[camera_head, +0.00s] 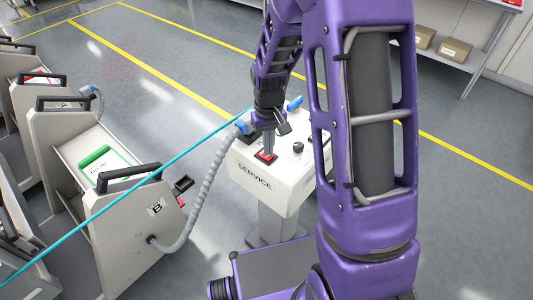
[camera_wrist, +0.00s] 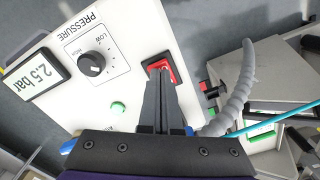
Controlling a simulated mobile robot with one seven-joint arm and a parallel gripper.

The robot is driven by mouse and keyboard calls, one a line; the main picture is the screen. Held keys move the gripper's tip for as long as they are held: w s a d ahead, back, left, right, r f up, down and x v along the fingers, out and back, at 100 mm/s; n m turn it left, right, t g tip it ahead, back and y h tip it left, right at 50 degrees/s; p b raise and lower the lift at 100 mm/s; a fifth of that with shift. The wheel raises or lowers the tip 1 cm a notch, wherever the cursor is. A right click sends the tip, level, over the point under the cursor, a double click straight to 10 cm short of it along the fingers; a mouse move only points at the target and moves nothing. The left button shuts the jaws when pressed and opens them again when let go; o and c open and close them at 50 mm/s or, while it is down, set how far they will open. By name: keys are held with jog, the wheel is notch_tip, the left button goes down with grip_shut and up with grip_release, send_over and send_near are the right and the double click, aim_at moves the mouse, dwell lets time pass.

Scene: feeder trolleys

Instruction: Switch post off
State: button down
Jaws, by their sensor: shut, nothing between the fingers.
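The service post (camera_head: 250,183) is a white box on a grey pedestal, marked SERVICE. On its top is a red switch (camera_wrist: 156,66) in a black frame, which also shows in the head view (camera_head: 262,158). My gripper (camera_head: 267,151) is shut and empty, pointing down with its fingertips at the red switch and hiding part of it. In the wrist view the fingertips (camera_wrist: 165,77) overlap the switch; I cannot tell whether they press it. The post's display (camera_wrist: 35,76) reads 2.5 bar. A black pressure knob (camera_wrist: 92,64) and a green lamp or button (camera_wrist: 118,109) are beside it.
A grey hose (camera_head: 193,205) runs from a trolley marked B (camera_head: 135,235) to the post. A teal line (camera_head: 160,167) crosses the view. More trolleys (camera_head: 60,130) stand at left. A shelf with boxes (camera_head: 455,49) is at upper right. The floor behind the post is clear.

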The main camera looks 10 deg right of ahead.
jog(key=shift+f+b, duration=0.35)
jog(key=shift+f, duration=0.15)
jog(key=shift+r, duration=0.1)
jog(key=shift+r+p, duration=2.6)
jog(key=shift+r, duration=0.85)
